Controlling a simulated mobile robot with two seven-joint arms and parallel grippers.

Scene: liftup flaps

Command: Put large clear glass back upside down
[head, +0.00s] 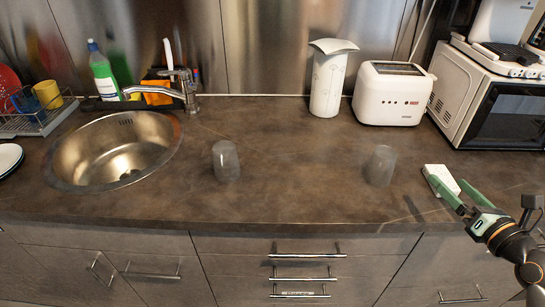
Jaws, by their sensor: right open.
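Two clear, greyish glasses stand apart on the dark countertop (300,185). One glass (226,161) is left of the middle, near the sink. The other glass (380,166) is right of the middle, in front of the toaster. They look similar in size, and I cannot surely tell which is larger or which way up each stands. My right gripper (447,182) is open at the right, over the counter's front part, to the right of the right glass and apart from it. My left gripper is out of view.
A white block (441,177) shows by the right gripper's fingers; contact is unclear. A sink (115,150) with a tap, a green bottle (104,72) and a dish rack (40,120) are left. A white canister (327,82), toaster (392,93) and microwave (490,100) stand behind. The counter between the glasses is clear.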

